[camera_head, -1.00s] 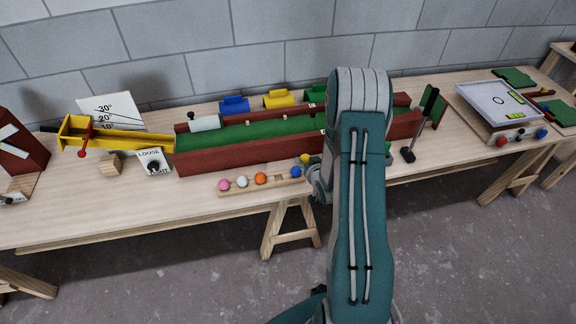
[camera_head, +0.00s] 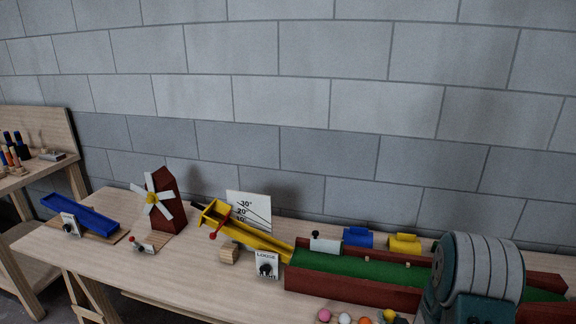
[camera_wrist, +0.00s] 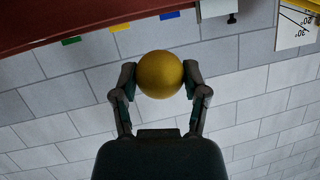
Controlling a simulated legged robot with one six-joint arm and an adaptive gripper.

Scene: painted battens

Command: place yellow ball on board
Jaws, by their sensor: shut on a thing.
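My gripper (camera_wrist: 159,78) is shut on the yellow ball (camera_wrist: 160,72), with one finger on each side of it in the wrist view. The yellow ball also shows at the bottom edge of the head view (camera_head: 390,314), beside my arm. The long green board (camera_head: 350,268) with dark red side walls lies on the table behind the ball. My arm covers part of its right end. A red wall (camera_wrist: 60,22) crosses the top of the wrist view, apart from the ball.
Pink (camera_head: 324,315), white (camera_head: 345,319) and orange balls sit in front of the board. A yellow ramp (camera_head: 255,240) meets its left end. A windmill (camera_head: 163,203) and blue chute (camera_head: 80,213) stand farther left. Table between them is partly clear.

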